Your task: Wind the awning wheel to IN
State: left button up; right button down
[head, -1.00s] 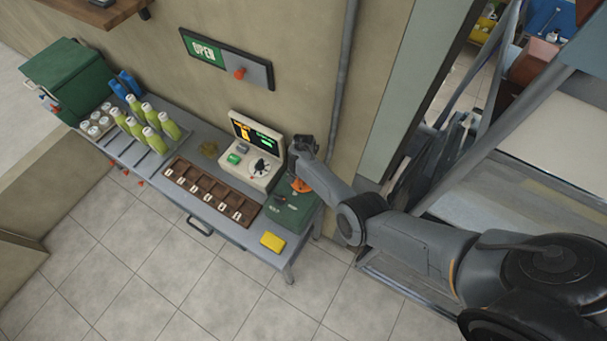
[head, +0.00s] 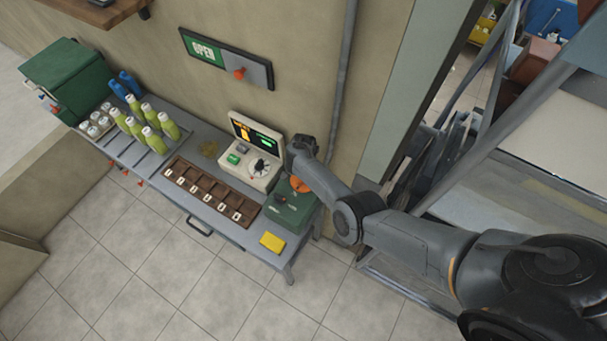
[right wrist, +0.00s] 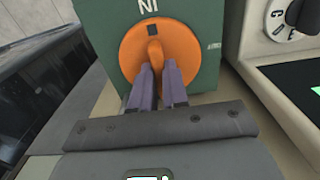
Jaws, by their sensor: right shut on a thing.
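The orange awning wheel (right wrist: 160,50) is on the face of a green box (right wrist: 199,40) in the right wrist view. A raised orange grip (right wrist: 155,52) crosses the wheel, below a small dark square mark. White letters above the wheel read upside down as IN. My right gripper (right wrist: 157,75) has its purple fingers shut on the wheel's grip. In the head view, the orange wheel (head: 300,184) shows partly on the green box (head: 290,210) at the table's right end, with my right wrist over it. My left gripper is not in view.
A cream console (head: 250,165) with a screen stands just left of the green box. A brown compartment tray (head: 210,190), a yellow block (head: 272,241) and green bottles (head: 150,120) are on the grey table. A wall pipe (head: 341,80) rises behind my right arm.

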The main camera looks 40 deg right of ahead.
jog(key=c, duration=1.1)
grip_release()
jog(key=shift+c, duration=0.2)
notch_tip(320, 180, up, 11)
jog(key=p, duration=0.3)
jog(key=shift+f, duration=0.1)
